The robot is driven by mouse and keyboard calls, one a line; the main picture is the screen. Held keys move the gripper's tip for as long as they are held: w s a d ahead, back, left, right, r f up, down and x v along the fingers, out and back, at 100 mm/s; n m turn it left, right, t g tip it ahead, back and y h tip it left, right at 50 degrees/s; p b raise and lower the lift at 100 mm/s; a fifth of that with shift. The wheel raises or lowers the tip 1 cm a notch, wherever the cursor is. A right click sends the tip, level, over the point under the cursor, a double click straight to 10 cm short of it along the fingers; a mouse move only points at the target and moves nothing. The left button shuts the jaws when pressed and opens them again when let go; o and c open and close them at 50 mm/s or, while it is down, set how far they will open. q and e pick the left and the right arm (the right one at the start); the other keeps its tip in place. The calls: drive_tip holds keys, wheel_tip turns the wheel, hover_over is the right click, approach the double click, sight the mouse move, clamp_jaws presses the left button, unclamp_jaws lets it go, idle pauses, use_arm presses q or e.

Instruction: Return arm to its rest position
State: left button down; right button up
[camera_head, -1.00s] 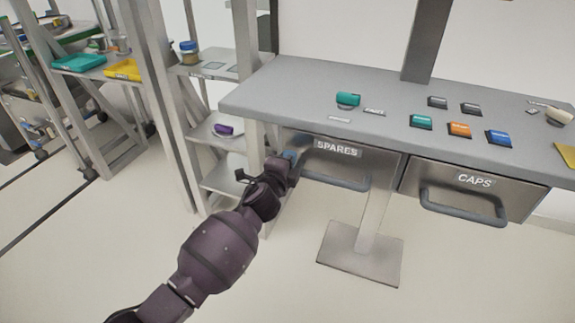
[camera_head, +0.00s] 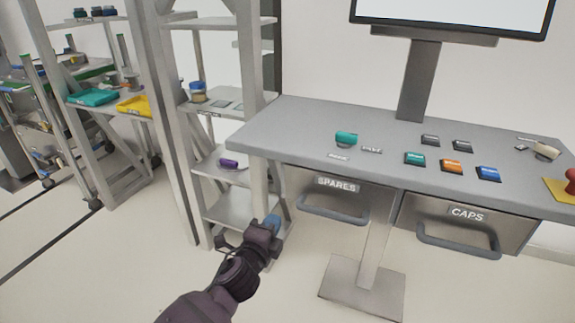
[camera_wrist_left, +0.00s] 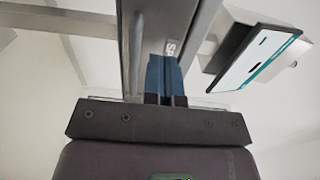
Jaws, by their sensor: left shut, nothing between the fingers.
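My left arm comes in from the bottom left in the head view. Its gripper (camera_head: 272,222) is in front of the shelf unit, left of and below the SPARES drawer (camera_head: 336,200). Its blue fingers are together with nothing between them. In the left wrist view the blue fingers (camera_wrist_left: 164,76) are shut side by side, with a drawer front and handle behind them. I cannot tell from that view how far the fingers are from the drawer. My right arm does not show in any view.
A shelf unit (camera_head: 220,170) stands left of the bench, with a purple item (camera_head: 229,163). Floor at lower left is clear.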

use_arm(q)
drive_tip(key=s+a+f+n+g+y, duration=0.2)
drive_tip(key=s+a+f+n, duration=0.3)
drive_tip(key=s, duration=0.5)
drive_tip(key=s+a+f+n+g+y, duration=0.1)
drive_tip(key=s+a+f+n+g, duration=0.1)
drive_tip(key=s+a+f+n, duration=0.4)
drive_tip(key=s+a+f+n+g+y, duration=0.2)
drive_tip(key=s+a+f+n, duration=0.4)
drive_tip(key=s, duration=1)
drive_tip(key=a+n, duration=0.3)
drive_tip(key=shift+s+y, duration=0.2)
drive_tip(key=shift+y, duration=0.1)
